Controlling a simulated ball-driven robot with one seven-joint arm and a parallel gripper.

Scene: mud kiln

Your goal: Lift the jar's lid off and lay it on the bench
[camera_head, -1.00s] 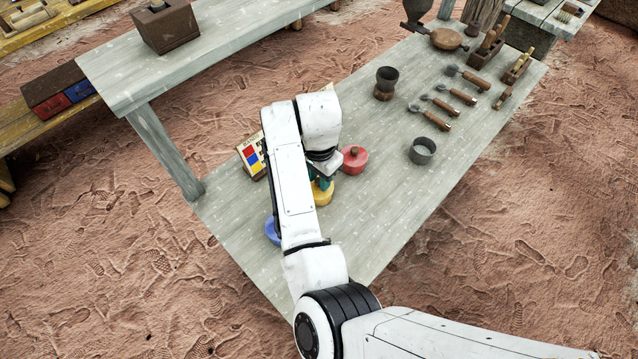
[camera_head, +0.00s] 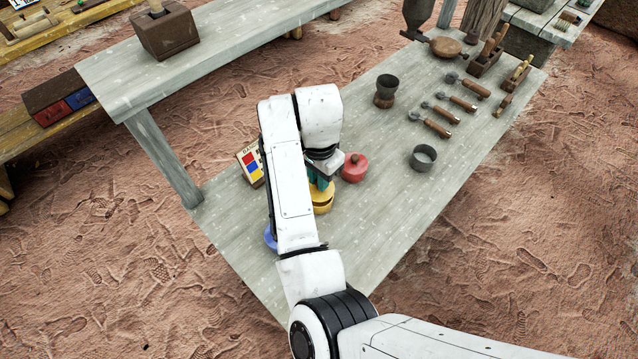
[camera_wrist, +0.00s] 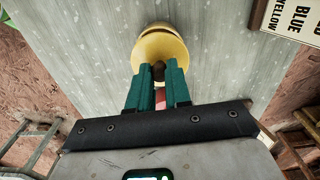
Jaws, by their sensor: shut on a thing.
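My gripper (camera_wrist: 157,85) is shut on the brown knob (camera_wrist: 158,70) of a yellow lid (camera_wrist: 150,46); the green fingers sit on either side of the knob. In the head view the yellow lid (camera_head: 321,190) is just above the yellow jar (camera_head: 323,207), with a dark gap between them. In the wrist view part of the jar (camera_wrist: 158,29) shows beyond the lid. My arm partly covers the jar in the head view. The bench (camera_head: 380,195) is grey wood.
A red lidded jar (camera_head: 355,168) stands close right of the yellow one. A blue jar (camera_head: 269,238) is mostly behind my arm. A colour sign (camera_head: 250,165) stands at left. A grey cup (camera_head: 423,158) and several tools are farther right. Bare bench lies between.

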